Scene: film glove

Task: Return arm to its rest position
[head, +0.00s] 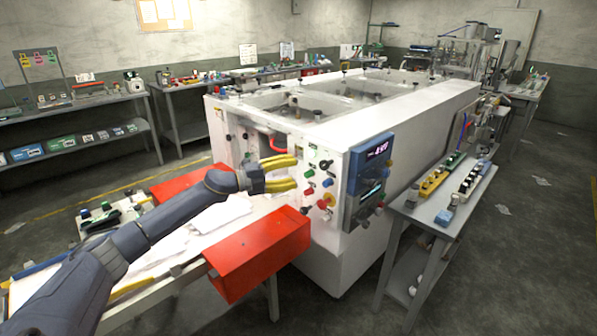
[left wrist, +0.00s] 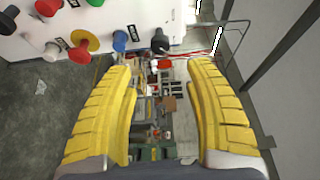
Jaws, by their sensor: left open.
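My left arm (head: 150,226) reaches in from the lower left in the head view. Its gripper (head: 294,172) has yellow ribbed fingers and is open beside the control face of the white machine (head: 340,240). In the left wrist view the two yellow fingers (left wrist: 160,108) stand wide apart with nothing between them. Coloured knobs on the machine face show beyond the fingers, among them a red knob (left wrist: 80,54) and a blue knob (left wrist: 119,41). My right gripper does not show.
A red guard (head: 258,252) and a feed table with white sheets (head: 226,212) lie under my left arm. A blue display panel (head: 368,180) is on the machine's corner. A side table (head: 432,208) with parts stands at the right. The floor (head: 530,270) there is open.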

